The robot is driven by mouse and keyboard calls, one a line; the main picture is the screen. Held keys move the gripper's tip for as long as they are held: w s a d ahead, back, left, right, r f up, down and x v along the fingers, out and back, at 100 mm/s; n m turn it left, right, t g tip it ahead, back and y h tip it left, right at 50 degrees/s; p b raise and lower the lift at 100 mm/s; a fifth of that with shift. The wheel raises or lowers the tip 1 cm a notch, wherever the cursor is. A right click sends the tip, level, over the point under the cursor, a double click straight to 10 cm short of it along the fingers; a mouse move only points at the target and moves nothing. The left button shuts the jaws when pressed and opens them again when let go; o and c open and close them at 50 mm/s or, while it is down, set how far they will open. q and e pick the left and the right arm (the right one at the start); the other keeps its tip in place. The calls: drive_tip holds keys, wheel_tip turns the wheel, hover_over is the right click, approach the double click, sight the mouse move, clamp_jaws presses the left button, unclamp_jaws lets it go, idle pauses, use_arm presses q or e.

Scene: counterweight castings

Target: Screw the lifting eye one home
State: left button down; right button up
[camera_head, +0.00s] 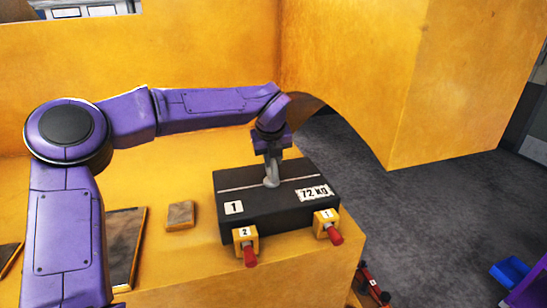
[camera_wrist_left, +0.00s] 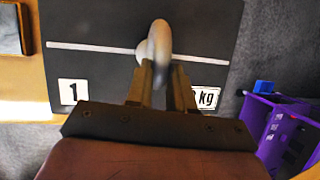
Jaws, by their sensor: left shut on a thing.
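A dark counterweight casting (camera_head: 285,214) labelled 1 and 72 kg sits on the yellow surface. A grey lifting eye (camera_head: 271,181) stands upright on its top, on the pale line; the eye also shows in the left wrist view (camera_wrist_left: 159,45). My left gripper (camera_head: 271,168) comes down from above and is shut on the eye's ring. In the left wrist view the two fingers (camera_wrist_left: 163,85) reach the ring. The eye's thread and how close its collar sits to the casting cannot be made out. My right gripper is not in view.
Two yellow blocks with red knobs, marked 2 (camera_head: 245,240) and 1 (camera_head: 326,224), stand at the casting's front. A small plate (camera_head: 181,215) lies to the left. A tall yellow wall (camera_head: 200,50) rises behind. The surface ends at right above grey floor.

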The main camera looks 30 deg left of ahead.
use_arm(q)
drive_tip(key=shift+s+a+m+h+p, duration=0.2)
drive_tip(key=shift+m+h+p, duration=0.15)
drive_tip(key=shift+m, duration=0.65)
drive_tip(key=m, duration=0.1)
drive_tip(key=m+h+p, duration=0.1)
drive_tip(key=shift+a+m+t+p, duration=0.2)
drive_tip(key=shift+m+t+p, duration=0.1)
drive_tip(key=m+h+p, duration=0.1)
drive_tip(key=m+p, duration=0.1)
drive_tip(key=a+m+h+p, duration=0.1)
drive_tip(key=m+p, duration=0.1)
drive_tip(key=shift+s+r+m, duration=0.1)
drive_tip(key=shift+m, duration=0.2)
drive_tip(key=m+p, duration=0.1)
drive_tip(key=m+h+p, duration=0.1)
drive_tip(key=shift+a+m+g, duration=0.2)
drive_tip(key=shift+m+g, duration=0.1)
drive_tip(key=shift+g, duration=0.1)
drive_tip(key=m, duration=0.1)
drive_tip(key=m+p, duration=0.1)
drive_tip(key=m+g+h+p, duration=0.1)
drive_tip(key=shift+w+a+f+m, duration=0.2)
drive_tip(key=shift+a+m, duration=0.1)
drive_tip(key=shift+w+a+f+m+g+h+p, duration=0.1)
drive_tip(key=shift+m+g+h+p, duration=0.2)
drive_tip(key=shift+m, duration=0.6)
drive_tip(key=shift+w+a+m+g+h+p, duration=0.15)
drive_tip(key=shift+m+g+p, duration=0.15)
drive_tip(key=shift+m, duration=0.6)
